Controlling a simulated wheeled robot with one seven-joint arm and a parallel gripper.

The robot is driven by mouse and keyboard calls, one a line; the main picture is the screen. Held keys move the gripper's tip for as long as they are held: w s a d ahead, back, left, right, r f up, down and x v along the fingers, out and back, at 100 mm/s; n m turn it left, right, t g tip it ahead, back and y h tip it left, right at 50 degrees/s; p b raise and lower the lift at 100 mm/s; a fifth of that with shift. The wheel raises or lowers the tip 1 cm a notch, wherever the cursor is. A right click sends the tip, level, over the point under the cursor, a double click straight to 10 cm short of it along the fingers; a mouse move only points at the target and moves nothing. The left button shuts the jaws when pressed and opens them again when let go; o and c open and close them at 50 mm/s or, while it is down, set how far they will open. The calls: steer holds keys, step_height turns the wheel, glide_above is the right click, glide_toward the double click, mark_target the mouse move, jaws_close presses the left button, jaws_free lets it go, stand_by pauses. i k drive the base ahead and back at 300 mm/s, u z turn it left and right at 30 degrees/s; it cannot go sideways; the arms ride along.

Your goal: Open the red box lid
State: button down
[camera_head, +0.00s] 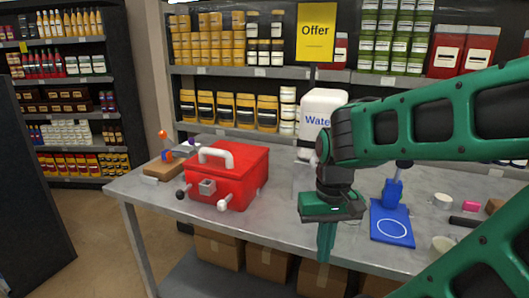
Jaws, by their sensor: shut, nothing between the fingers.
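The red box (226,180) stands on the grey table, left of the middle. A grey latch block (207,187) and two short levers, one with a white knob (222,205) and one with a dark knob (180,194), show on the front. My gripper (326,250) points down in front of the table's front edge, right of the box and apart from it. Its fingers are together and hold nothing.
A white water container (321,113) stands behind my arm. A blue stand (391,217) and small items lie on the right of the table (280,228). Cardboard boxes (268,262) sit underneath.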

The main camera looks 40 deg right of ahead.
mark_target(234, 160)
steer(key=z, duration=0.2)
steer(key=k, duration=0.45)
steer(key=u, duration=0.6)
steer(key=k, duration=0.85)
steer(key=u, duration=0.6)
steer(key=i, duration=0.9)
steer(key=z, duration=0.55)
steer(key=i, duration=1.05)
steer(key=z, duration=0.6)
